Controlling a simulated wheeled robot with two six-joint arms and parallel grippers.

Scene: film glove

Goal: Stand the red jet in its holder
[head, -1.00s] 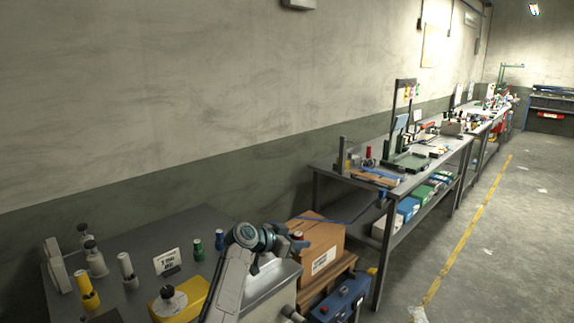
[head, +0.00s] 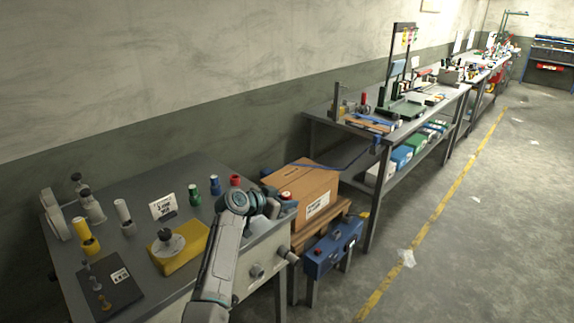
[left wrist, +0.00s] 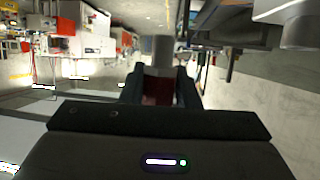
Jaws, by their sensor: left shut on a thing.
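My left gripper (head: 280,207) is shut on the red jet, which shows as a dark red body (left wrist: 158,88) between the fingers in the left wrist view. A grey cylindrical end sticks out beyond the fingertips there. In the head view only a small dark red bit (head: 287,196) of it shows at the gripper. The gripper is at the bench's right edge, beside a cardboard box. A short red piece (head: 235,181), probably the holder, stands on the bench left of the gripper, apart from it. My right gripper is not in view.
On the near bench (head: 140,180) stand a blue piece (head: 215,185), a green piece (head: 194,195), a sign card (head: 162,206), a yellow block (head: 178,248) and a dark board (head: 108,288).

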